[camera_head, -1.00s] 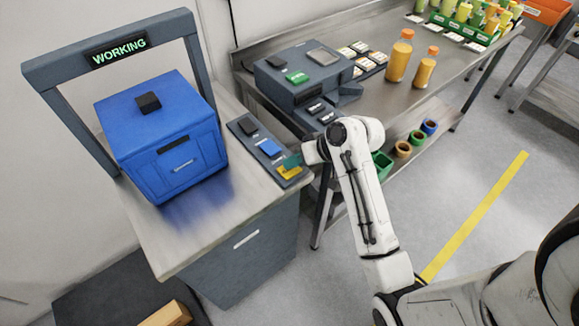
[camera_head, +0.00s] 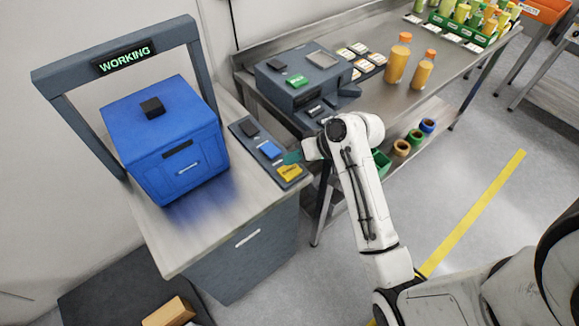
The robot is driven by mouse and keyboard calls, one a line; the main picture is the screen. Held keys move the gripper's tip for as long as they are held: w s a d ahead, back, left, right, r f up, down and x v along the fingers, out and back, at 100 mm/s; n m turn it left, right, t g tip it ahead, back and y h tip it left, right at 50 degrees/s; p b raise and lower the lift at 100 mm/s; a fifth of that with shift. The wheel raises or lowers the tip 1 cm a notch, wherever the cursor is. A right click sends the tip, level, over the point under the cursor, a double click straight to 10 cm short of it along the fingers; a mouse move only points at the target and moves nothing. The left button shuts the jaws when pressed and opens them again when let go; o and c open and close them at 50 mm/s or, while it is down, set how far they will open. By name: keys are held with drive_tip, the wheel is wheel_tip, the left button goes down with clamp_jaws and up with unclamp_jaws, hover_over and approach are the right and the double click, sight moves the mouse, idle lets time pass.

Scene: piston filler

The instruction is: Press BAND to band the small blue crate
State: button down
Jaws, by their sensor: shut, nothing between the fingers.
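The small blue crate (camera_head: 170,150) stands closed on the bench under a dark grey arch (camera_head: 105,62). A small black block sits on top of it. The arch's display (camera_head: 124,58) reads WORKING in green. A control panel (camera_head: 247,137) right of the crate carries a black button (camera_head: 248,128), a blue button (camera_head: 270,150) and a yellow button (camera_head: 289,172); their labels are too small to read. My gripper (camera_head: 293,157) is shut and empty over the panel, by the blue and yellow buttons. Its tips show teal, and I cannot tell whether they touch a button.
A grey machine (camera_head: 302,75) with a green button stands on the steel table (camera_head: 385,100) behind, near two orange bottles (camera_head: 397,62). Several small pots sit on the shelf below. A wooden block (camera_head: 170,312) lies low at the left.

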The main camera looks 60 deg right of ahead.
sight(293, 171)
drive_tip(key=shift+r+p, duration=1.85)
drive_tip(key=shift+r, duration=0.25)
drive_tip(key=shift+f, duration=0.1)
drive_tip(key=shift+s+a+f, duration=0.1)
drive_tip(key=shift+a+f, duration=0.05)
drive_tip(key=shift+a, duration=0.05)
drive_tip(key=s+a+f+n+g+h+b, duration=0.1)
drive_tip(key=s+a+f+n+g+b, duration=0.1)
drive_tip(key=s+a, duration=0.4)
drive_tip(key=s+a+f+n+g+h+b, duration=0.2)
drive_tip(key=s+a+f+g, duration=0.3)
drive_tip(key=s, duration=0.8)
wheel_tip(293, 171, down, 2)
drive_tip(key=shift+a+f+g, duration=0.2)
drive_tip(key=shift+a+g, duration=0.1)
drive_tip(key=shift+a, duration=0.85)
idle(1.9)
